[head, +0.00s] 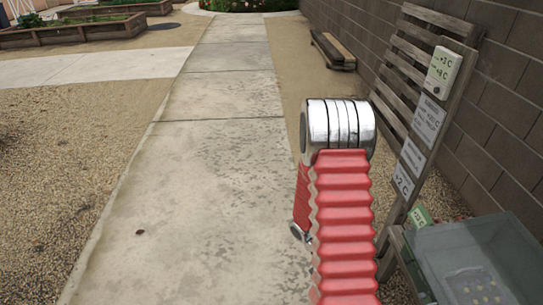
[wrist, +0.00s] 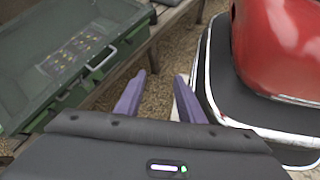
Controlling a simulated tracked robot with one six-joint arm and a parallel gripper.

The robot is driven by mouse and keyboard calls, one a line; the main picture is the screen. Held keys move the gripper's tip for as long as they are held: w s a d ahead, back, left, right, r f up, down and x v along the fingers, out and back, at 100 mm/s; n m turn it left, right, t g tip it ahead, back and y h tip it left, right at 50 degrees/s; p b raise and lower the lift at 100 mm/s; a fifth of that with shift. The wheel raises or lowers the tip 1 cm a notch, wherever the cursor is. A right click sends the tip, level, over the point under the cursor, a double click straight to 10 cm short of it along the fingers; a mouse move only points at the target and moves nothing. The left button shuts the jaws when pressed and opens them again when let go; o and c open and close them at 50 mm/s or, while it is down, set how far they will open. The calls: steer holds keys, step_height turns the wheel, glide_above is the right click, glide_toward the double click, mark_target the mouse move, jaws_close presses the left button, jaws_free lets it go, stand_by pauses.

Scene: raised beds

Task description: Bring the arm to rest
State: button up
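My gripper (wrist: 161,78) shows in the wrist view, with its two purple fingers apart. Gravel shows between the fingers and nothing is held. The fingers point past the edge of a wooden bench (wrist: 164,27), to the right of a green box. In the head view my red arm with its silver joint rises from the bottom, right of centre. My gripper is not visible in that view.
The green box (wrist: 122,56) has a clear lid, also in the head view (head: 422,266). A wooden rack (head: 412,52) with labels stands by the block wall (head: 502,88). The concrete path (head: 205,160) is clear; raised beds (head: 80,32) lie far left.

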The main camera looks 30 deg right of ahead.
steer(key=w+a+r+m+t+y, duration=0.1)
steer(key=w+a+r+m+t, duration=0.1)
steer(key=w+a+r+t, duration=0.45)
steer(key=w+a+r+t+y, duration=0.1)
steer(key=a+r+t, duration=0.4)
steer(key=r, duration=0.8)
steer(key=w+a+r+n+t+y, duration=0.1)
steer(key=w+a+r+t, duration=0.2)
steer(key=a+r, duration=0.9)
steer(key=shift+a+r+n+t, duration=0.15)
steer(key=shift+r+n+t, duration=0.2)
steer(key=shift+t, duration=0.6)
steer(key=shift+c, duration=0.5)
